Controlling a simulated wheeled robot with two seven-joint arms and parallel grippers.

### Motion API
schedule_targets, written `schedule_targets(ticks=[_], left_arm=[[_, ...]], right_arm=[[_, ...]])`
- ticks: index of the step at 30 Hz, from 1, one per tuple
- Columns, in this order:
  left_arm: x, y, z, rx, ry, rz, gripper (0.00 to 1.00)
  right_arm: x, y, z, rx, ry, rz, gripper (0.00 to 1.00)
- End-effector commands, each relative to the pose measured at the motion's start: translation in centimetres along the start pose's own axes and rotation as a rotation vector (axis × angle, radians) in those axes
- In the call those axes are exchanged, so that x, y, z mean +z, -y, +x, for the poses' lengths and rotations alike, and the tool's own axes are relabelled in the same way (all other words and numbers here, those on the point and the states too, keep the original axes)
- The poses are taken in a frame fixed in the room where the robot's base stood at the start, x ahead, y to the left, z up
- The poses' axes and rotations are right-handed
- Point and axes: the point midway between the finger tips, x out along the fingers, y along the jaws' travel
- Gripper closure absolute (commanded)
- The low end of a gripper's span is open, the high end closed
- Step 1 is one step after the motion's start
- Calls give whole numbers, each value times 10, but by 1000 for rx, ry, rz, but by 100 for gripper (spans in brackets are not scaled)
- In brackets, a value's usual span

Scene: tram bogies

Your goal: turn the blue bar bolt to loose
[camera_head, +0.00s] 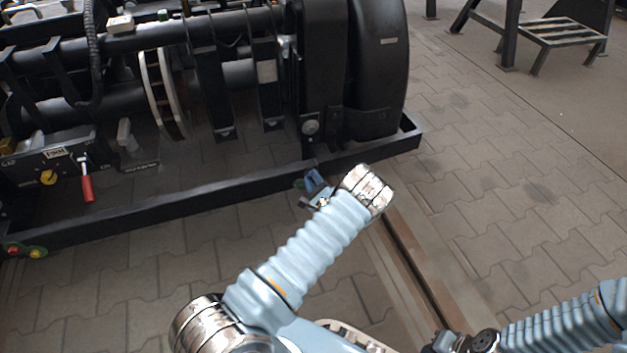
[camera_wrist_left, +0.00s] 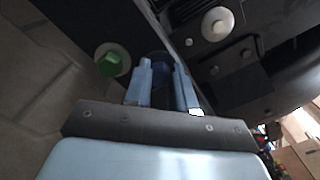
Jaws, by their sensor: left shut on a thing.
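My left gripper (camera_head: 313,186) is at the black frame's lower bar, near its right corner in the head view. In the left wrist view its two pale blue fingers (camera_wrist_left: 160,84) are shut on the blue bar bolt (camera_wrist_left: 161,69), whose dark blue head shows between them. The bolt sits on the dark bar; the fingers and wrist hide it in the head view. A green bolt (camera_wrist_left: 112,60) on a round washer is beside the fingers, to the left. My right arm is at the lower right of the head view; its gripper is not clearly visible.
The black bogie frame (camera_head: 150,212) with its wheel and axle fills the upper left. A red-handled lever (camera_head: 87,187), a yellow knob (camera_head: 48,177) and red and green bolts (camera_head: 24,252) are at the left. Paved floor (camera_head: 500,190) is free at right; a step stand (camera_head: 565,32) is behind.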

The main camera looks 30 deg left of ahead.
Motion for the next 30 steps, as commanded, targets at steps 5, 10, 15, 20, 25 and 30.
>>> schedule_targets(ticks=[5, 10, 15, 20, 25, 30], left_arm=[[-1, -2, -1, 2, -1, -164, 100], [-1, -2, 0, 2, -1, -314, 100], [-1, -3, -1, 2, -1, -441, 100], [-1, -3, -1, 3, -1, -530, 100], [-2, -3, -1, 3, -2, -591, 100], [-2, -3, -1, 3, -2, -621, 100]], right_arm=[[0, 0, 1, 0, 0, 0, 100], [0, -1, 2, 0, -1, 0, 100], [0, -1, 3, 0, -1, 0, 100], [0, -2, 4, 0, -1, 0, 100], [0, -2, 5, 0, -2, 0, 100], [0, -2, 5, 0, -2, 0, 100]])
